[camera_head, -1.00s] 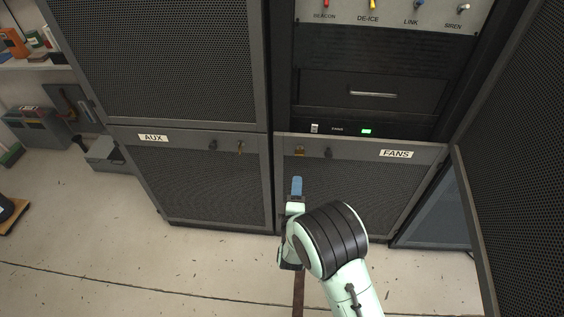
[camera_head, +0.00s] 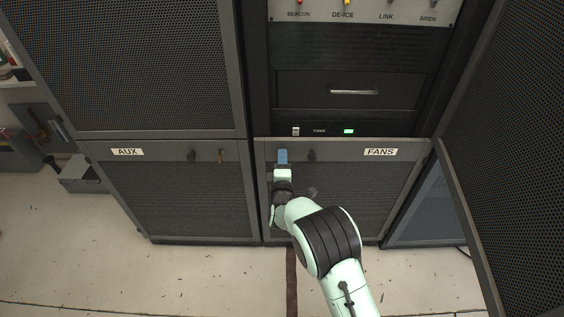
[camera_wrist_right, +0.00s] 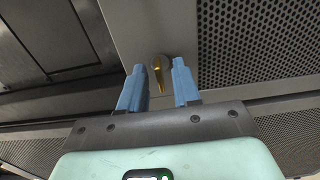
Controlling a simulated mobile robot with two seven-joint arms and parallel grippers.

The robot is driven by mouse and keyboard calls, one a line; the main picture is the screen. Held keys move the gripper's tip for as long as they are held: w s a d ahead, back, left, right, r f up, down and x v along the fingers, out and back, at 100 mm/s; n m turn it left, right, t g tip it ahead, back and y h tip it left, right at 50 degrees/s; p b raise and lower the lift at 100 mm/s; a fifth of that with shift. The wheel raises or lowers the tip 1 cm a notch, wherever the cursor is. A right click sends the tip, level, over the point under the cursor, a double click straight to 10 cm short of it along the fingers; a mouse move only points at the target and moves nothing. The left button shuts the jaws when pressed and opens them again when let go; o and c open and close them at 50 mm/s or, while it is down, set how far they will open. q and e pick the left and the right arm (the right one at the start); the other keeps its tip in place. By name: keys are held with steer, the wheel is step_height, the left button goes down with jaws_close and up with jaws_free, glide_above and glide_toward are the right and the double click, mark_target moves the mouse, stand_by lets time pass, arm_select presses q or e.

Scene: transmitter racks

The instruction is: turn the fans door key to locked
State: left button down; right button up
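The fans door (camera_head: 340,195) is the mesh panel with the FANS label (camera_head: 381,152) on its top rail. Its brass key (camera_wrist_right: 159,72) shows in the right wrist view, standing out of a round lock between the two blue fingers and apart from both. My right gripper (camera_wrist_right: 158,84) is open around the key, with the fingertips close to the rail. In the head view the right gripper (camera_head: 283,156) covers the key at the rail's left end. My left gripper is not in view.
A dark knob (camera_head: 311,155) sits right of my gripper on the same rail. The AUX door (camera_head: 180,198) at left has its own knob and brass key (camera_head: 220,156). A mesh door (camera_head: 515,130) stands open at right.

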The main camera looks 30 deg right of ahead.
jaws_close()
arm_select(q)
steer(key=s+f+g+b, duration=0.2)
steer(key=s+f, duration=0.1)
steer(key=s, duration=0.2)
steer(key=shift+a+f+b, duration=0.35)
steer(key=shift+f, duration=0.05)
arm_select(e)
steer(key=shift+m, duration=9.1)
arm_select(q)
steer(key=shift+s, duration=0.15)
